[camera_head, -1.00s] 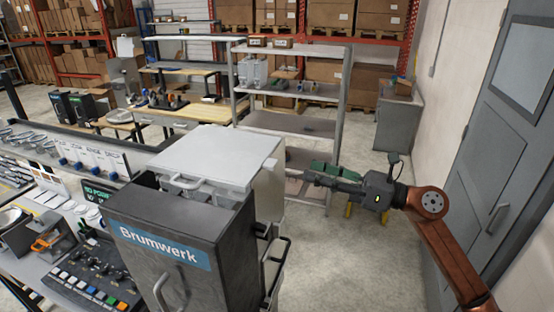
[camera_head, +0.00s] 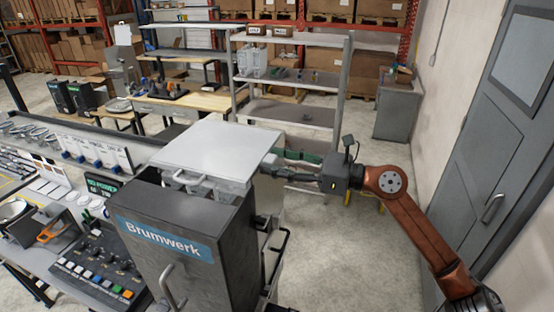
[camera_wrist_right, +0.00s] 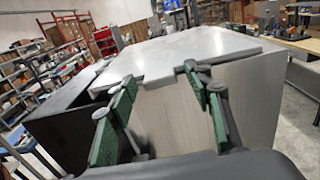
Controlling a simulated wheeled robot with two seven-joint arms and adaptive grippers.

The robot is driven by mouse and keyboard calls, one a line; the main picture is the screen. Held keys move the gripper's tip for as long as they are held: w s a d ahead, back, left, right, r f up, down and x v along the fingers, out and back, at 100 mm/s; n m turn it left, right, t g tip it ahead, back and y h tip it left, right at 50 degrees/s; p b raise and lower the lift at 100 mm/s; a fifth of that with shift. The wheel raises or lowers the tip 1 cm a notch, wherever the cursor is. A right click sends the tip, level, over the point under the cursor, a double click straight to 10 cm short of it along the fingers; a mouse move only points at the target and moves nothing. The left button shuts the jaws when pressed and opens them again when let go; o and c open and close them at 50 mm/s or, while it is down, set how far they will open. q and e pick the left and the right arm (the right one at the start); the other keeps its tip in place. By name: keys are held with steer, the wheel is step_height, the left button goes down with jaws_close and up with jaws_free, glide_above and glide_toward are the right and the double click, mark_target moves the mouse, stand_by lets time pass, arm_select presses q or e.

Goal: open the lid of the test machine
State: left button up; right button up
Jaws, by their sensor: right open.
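The test machine appears to be the pale box whose flat white lid (camera_head: 215,146) shows in the head view, behind a dark cabinet. A bar handle (camera_head: 186,178) shows at the lid's near edge. In the wrist view the lid (camera_wrist_right: 195,48) lies as a slab over the box's pale side wall (camera_wrist_right: 175,115); I cannot tell whether it is slightly raised. My right gripper (camera_head: 280,162) is at the lid's right edge. In the wrist view its green fingers (camera_wrist_right: 160,76) are spread, empty, with tips close to the lid's edge; contact is unclear. My left gripper is not in view.
The dark Brumwerk cabinet (camera_head: 185,245) stands in front of the machine. A cluttered bench with a button panel (camera_head: 98,272) is at left. A grey shelf rack (camera_head: 290,105) stands behind. Open floor (camera_head: 350,245) lies to the right, before a grey door (camera_head: 500,150).

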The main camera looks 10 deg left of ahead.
steer(key=shift+c, duration=0.5)
jaws_close()
